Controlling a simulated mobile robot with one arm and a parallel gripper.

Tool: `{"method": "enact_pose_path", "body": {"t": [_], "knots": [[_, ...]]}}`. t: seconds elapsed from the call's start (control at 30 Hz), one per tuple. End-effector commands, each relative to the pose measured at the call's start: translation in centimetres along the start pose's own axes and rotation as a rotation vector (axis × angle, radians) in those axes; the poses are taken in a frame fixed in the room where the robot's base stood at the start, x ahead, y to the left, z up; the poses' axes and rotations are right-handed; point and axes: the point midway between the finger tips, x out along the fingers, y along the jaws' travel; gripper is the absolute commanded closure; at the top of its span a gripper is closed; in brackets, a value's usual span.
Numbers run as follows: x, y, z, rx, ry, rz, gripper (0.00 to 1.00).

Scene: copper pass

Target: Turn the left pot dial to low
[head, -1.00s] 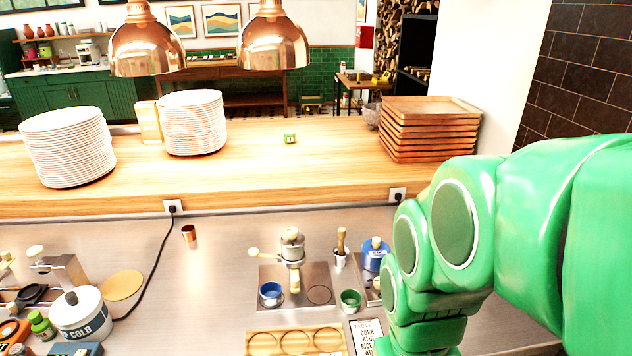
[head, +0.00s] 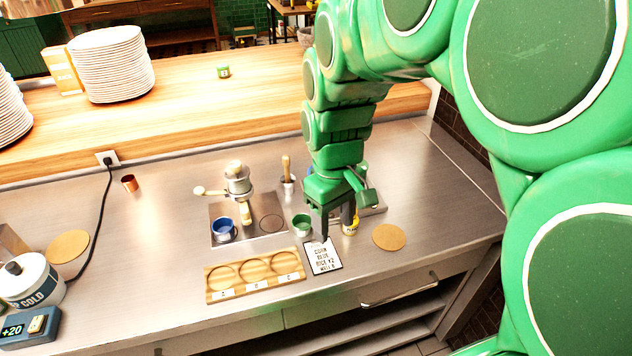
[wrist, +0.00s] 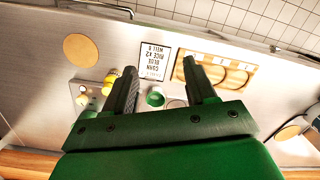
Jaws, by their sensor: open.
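A white pot (head: 30,280) marked "COLD" stands at the far left of the steel counter in the head view. In front of it is a dark blue box (head: 28,327) reading "+20" with a cream part on top; I cannot tell whether this is the left pot dial. No marking for low is readable. My gripper (head: 336,228) points down over the counter, well to the right of the pot, near a menu card. In the wrist view my gripper (wrist: 160,68) is open, with nothing between its fingers.
Near my gripper are a menu card (head: 322,256), a green cup (head: 301,225), a wooden tray (head: 254,276) with round hollows and a yellow-topped item (head: 350,226). A blue cup (head: 223,229) sits further left. A black cord (head: 103,205) crosses the counter. The right counter end is mostly clear.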

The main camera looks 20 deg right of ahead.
Motion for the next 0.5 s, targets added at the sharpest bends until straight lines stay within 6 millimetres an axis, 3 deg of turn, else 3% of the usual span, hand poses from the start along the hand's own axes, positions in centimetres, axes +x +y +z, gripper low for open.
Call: {"method": "enact_pose_path", "body": {"t": [0.5], "knots": [[2.1,7.5,-10.5,-0.260,0.049,0.023,0.44]]}}
